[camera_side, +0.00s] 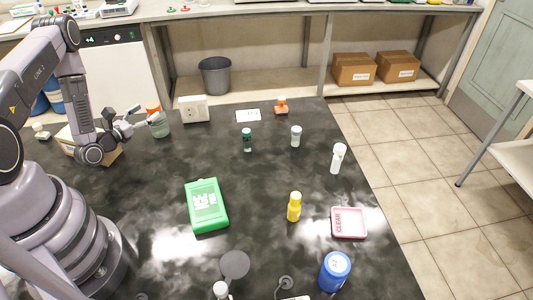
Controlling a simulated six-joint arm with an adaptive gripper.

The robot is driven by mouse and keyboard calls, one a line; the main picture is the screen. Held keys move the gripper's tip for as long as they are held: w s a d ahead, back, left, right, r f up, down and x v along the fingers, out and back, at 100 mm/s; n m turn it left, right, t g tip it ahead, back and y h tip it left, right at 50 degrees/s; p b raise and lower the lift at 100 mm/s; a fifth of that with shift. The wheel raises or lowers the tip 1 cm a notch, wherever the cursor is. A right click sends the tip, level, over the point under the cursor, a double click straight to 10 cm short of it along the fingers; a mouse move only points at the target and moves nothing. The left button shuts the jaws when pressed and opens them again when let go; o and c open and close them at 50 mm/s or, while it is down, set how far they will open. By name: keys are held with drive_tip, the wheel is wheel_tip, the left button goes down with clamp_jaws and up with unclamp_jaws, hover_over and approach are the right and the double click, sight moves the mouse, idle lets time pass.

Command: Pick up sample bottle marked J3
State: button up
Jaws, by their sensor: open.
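My gripper (137,118) is at the left of the black table, open, with its fingers pointing right. A clear bottle with an orange cap (158,124) stands upright just right of the fingertips; I cannot tell whether they touch it. No J3 mark can be read on any bottle. A teal vial (247,140), a grey white-capped vial (296,136) and a white bottle (338,159) stand farther right. A yellow bottle (294,208) and a blue bottle (335,272) stand nearer the front.
A tan block (108,153) lies under my gripper. A green case (207,206) lies mid-table, and a pink tray (348,223) marked CLEAR lies at the right. The table between the case and the vials is clear.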

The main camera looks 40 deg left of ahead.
drive_tip(key=shift+w+a, duration=0.15)
drive_tip(key=shift+w, duration=1.35)
drive_tip(key=c, duration=1.3)
drive_tip(key=shift+r, duration=0.1)
